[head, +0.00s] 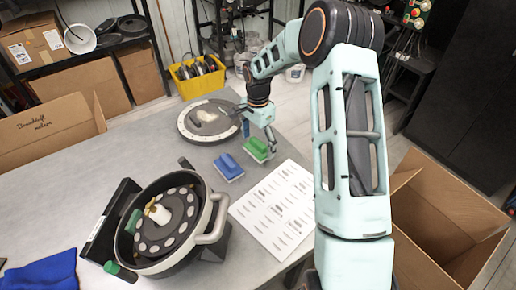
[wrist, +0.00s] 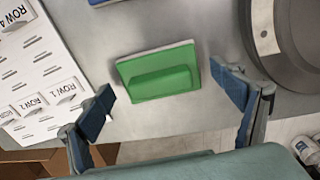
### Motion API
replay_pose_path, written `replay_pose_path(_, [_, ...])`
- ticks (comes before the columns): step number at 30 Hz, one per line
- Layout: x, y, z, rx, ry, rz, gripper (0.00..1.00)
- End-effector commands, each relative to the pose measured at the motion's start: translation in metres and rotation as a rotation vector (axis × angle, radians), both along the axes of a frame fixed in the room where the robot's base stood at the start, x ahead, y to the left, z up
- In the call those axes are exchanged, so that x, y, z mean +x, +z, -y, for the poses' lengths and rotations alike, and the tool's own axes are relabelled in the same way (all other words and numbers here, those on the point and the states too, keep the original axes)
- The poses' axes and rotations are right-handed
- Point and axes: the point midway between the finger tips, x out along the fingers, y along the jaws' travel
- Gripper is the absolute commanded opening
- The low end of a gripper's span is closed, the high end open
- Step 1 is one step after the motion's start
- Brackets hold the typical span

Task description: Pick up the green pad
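The green pad (head: 256,149) lies on the grey table, just right of a blue pad (head: 228,167) in the head view. In the wrist view the green pad (wrist: 158,73) shows a raised green grip on a flat base with a pale edge. My gripper (head: 258,136) is above the table near the green pad. In the wrist view my gripper (wrist: 168,100) has its two blue fingertips wide apart, with the pad between and slightly beyond them. Nothing is held. The blue pad is only a sliver (wrist: 100,2) at the top edge of the wrist view.
A white labelled sheet (head: 275,210) lies close to the pads. A round grey disc (head: 186,122) lies behind them. The round seed meter (head: 135,258) stands at front left, with a blue cloth (head: 42,272) beside it. An open cardboard box (head: 440,215) is at right.

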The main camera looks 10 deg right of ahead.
Motion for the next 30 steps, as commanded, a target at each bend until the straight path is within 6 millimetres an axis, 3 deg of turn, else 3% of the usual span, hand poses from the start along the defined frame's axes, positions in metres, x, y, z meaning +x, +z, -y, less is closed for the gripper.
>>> replay_pose_path(2, [0.0000,0.0001,0.0001,0.000,0.000,0.000,0.74])
replay_pose_path(15, [-0.0011,-0.0022,-0.0002,0.001,0.000,-0.003,0.27])
replay_pose_path(30, [-0.0044,-0.0036,0.0011,-0.001,-0.001,-0.012,0.26])
